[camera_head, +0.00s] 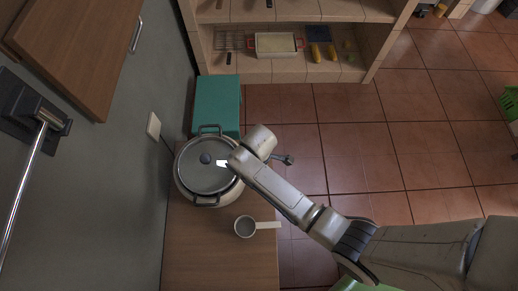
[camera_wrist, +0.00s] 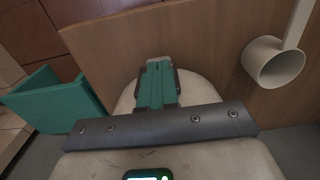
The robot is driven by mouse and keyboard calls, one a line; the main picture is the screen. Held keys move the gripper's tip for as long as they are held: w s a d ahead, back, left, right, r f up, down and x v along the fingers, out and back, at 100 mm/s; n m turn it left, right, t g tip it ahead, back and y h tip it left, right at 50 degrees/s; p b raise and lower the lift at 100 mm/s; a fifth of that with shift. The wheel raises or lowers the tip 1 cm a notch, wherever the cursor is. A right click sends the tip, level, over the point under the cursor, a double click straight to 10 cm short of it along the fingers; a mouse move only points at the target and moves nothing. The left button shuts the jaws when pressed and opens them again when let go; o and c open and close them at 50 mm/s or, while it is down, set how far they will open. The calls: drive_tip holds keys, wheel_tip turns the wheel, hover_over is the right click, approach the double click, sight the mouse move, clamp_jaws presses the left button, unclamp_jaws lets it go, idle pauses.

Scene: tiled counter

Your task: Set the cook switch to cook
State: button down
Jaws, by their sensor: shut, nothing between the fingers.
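The cooker (camera_head: 205,180), a round pale pot with a glass lid, dark knob and two side handles, stands on the wooden counter in the head view. My arm reaches in from the lower right, and its end is beside the cooker's right side, overlapping the lid's edge. In the wrist view my gripper (camera_wrist: 158,68) is shut and empty, its teal fingers together. A pale rounded shape shows behind the fingers; I cannot tell if it is the cooker. The cook switch and its setting cannot be made out, and contact with the fingers cannot be told.
A teal box (camera_head: 217,103) stands behind the cooker. A small pale cup with a long handle (camera_head: 245,227) is in front of it, and also at upper right in the wrist view (camera_wrist: 272,66). The grey wall is left; tiled floor is right. Shelves stand at the back.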

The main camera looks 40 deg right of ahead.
wheel_tip(320, 180, down, 4)
drive_tip(key=shift+r+b, duration=0.2)
drive_tip(key=shift+b, duration=0.45)
drive_tip(key=shift+s, duration=0.1)
drive_tip(key=shift+r+p, duration=0.5)
drive_tip(key=shift+p, duration=0.15)
wheel_tip(320, 180, up, 14)
drive_tip(key=p, duration=0.7)
drive_tip(key=shift+w+f, duration=0.2)
drive_tip(key=shift+w, duration=0.05)
